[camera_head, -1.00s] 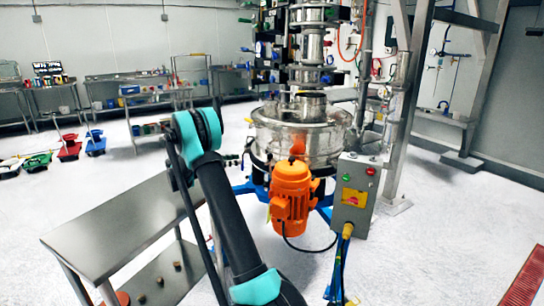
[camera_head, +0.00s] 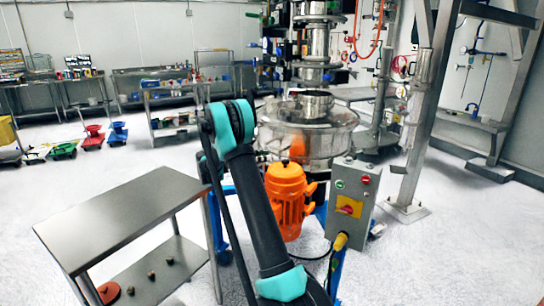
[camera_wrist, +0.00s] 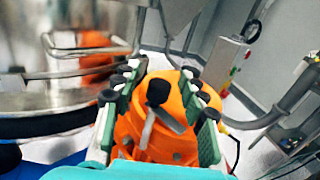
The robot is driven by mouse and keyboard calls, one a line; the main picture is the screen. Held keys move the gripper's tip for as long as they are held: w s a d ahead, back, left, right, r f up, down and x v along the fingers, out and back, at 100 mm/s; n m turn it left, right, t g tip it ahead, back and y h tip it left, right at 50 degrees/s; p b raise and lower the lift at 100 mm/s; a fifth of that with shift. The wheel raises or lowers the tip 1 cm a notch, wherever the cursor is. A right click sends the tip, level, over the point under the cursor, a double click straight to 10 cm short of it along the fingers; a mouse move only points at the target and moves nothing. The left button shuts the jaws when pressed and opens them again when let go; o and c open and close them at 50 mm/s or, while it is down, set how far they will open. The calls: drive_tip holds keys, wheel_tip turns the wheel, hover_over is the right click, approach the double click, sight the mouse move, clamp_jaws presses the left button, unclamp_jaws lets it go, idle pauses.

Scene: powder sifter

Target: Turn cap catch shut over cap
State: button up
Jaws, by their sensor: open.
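The powder sifter (camera_head: 335,145) is a round steel vessel with an orange motor (camera_head: 287,195) on its near side. In the wrist view my gripper (camera_wrist: 160,78) is open, with its two green-and-black fingers on either side of the orange motor housing (camera_wrist: 150,145). A black round knob (camera_wrist: 157,91) and a grey metal lever (camera_wrist: 170,121) show between the fingers; I cannot tell whether these are the cap and the cap catch. Nothing is held. In the head view my arm hides the gripper.
A grey control box (camera_head: 350,205) with buttons stands right of the motor. A steel table (camera_head: 120,215) is at the left front. A steel post (camera_head: 420,130) rises at the right. Blurred steel pipework (camera_wrist: 90,50) is left of the fingers in the wrist view. Open floor lies at the right.

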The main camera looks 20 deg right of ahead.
drive_tip(key=shift+d, duration=0.1)
clamp_jaws()
drive_tip(key=shift+n+t, duration=0.3)
drive_tip(key=shift+t, duration=0.1)
drive_tip(key=n+t, duration=0.2)
drive_tip(key=t, duration=0.2)
drive_tip(key=shift+s+n, duration=0.1)
drive_tip(key=shift+n, duration=0.2)
drive_tip(key=n+t+y, duration=0.1)
drive_tip(key=n+t, duration=0.1)
drive_tip(key=t, duration=0.1)
drive_tip(key=n+t, duration=0.2)
drive_tip(key=t, duration=0.2)
drive_tip(key=shift+n+y, duration=0.3)
drive_tip(key=shift+y, duration=0.1)
drive_tip(key=n+t+y, duration=0.5)
drive_tip(key=t, duration=0.1)
drive_tip(key=shift+n+t+y, duration=0.9)
drive_tip(key=shift+n+y, duration=0.1)
drive_tip(key=shift+y, duration=0.5)
